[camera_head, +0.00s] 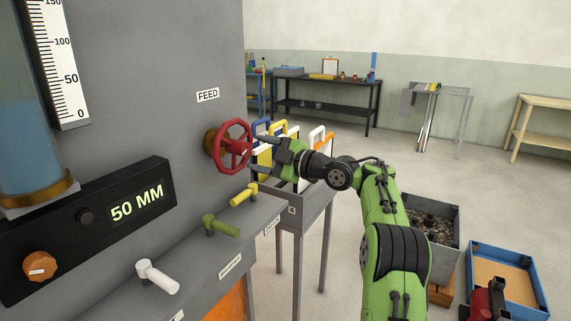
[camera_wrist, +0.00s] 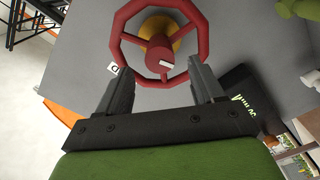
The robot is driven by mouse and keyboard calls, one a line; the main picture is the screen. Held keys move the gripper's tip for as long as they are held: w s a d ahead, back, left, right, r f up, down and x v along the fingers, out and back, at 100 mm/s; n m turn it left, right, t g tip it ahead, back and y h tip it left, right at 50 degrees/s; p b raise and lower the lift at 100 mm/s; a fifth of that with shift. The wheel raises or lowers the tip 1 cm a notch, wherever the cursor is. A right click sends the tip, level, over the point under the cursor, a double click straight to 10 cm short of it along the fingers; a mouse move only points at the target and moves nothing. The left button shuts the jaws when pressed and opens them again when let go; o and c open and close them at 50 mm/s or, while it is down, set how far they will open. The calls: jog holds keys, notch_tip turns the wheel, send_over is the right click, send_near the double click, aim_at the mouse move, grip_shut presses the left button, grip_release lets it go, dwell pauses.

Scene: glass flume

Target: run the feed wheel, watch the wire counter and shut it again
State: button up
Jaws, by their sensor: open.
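The red feed wheel (camera_head: 232,145) sits on a brass hub on the grey panel, below the FEED label (camera_head: 208,95). The wheel also shows in the wrist view (camera_wrist: 160,56), with a white mark on its red centre. My gripper (camera_head: 256,153) is open just in front of the wheel. In the wrist view its two fingers (camera_wrist: 163,88) stand apart at the lower rim, with nothing held between them; whether they touch the rim I cannot tell. The counter display (camera_head: 137,206) reads 50 MM. Beside it a clear column (camera_head: 30,145) holds blue liquid next to a white scale.
Yellow, green and white lever handles (camera_head: 221,226) line the ledge below the wheel. A rack of coloured-handled panels (camera_head: 317,137) stands behind my gripper. A gravel bin (camera_head: 440,222) and a blue tray (camera_head: 531,267) lie on the floor at right. Open floor lies beyond.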

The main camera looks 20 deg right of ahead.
jog(key=v, duration=1.1)
dwell(6.9)
